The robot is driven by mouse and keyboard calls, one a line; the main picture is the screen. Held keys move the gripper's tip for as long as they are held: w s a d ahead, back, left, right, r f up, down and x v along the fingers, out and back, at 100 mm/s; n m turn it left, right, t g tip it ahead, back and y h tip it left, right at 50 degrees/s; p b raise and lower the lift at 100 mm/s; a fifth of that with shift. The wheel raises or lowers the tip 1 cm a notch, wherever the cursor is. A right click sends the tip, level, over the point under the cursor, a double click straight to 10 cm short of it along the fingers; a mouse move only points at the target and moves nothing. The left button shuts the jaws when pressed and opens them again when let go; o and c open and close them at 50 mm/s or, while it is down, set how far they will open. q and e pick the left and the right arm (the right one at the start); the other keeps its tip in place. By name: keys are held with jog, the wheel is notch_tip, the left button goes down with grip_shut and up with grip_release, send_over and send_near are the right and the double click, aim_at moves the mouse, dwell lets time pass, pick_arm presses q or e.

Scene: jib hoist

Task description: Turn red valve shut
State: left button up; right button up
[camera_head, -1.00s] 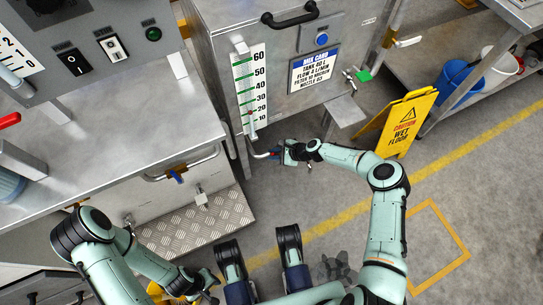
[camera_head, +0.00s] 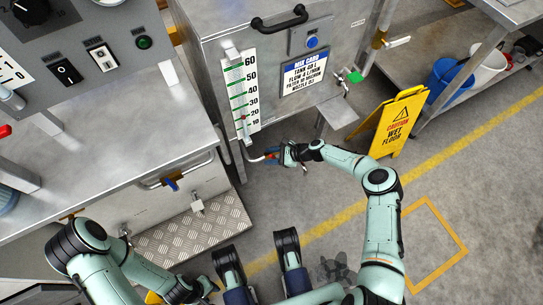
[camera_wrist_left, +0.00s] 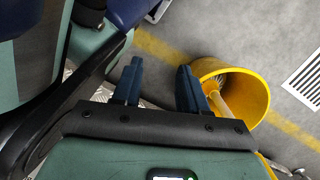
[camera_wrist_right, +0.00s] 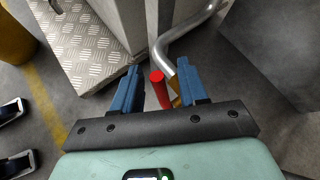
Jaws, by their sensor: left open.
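The red valve handle (camera_wrist_right: 158,88) shows as a red bar in the right wrist view, beside a bent grey pipe (camera_wrist_right: 180,40) under the steel tank. My right gripper (camera_wrist_right: 158,66) is open, with its two blue fingers apart on either side of the handle; whether they touch it I cannot tell. In the head view this gripper (camera_head: 272,155) is at the pipe's end below the level gauge and largely hides the handle. My left gripper (camera_wrist_left: 158,66) is open and empty, low near a yellow bucket (camera_wrist_left: 245,88).
A yellow wet-floor sign (camera_head: 397,122) stands right of my right forearm. The tank (camera_head: 215,60) carries a gauge (camera_head: 243,95). A blue-handled valve (camera_head: 172,184) and a treadplate step (camera_head: 195,230) are at left. Floor (camera_head: 470,190) at right is clear.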

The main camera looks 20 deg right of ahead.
pick_arm(q)
jog(key=w+d+r+t+p, duration=0.1)
jog(key=w+r+p, duration=0.3)
jog(key=w, duration=0.4)
jog(key=shift+r+m+t, duration=0.3)
jog(key=shift+r+t, duration=0.15)
jog(key=shift+t, duration=0.45)
pick_arm(e)
jog(key=v, duration=1.3)
jog(key=shift+s+r, duration=0.1)
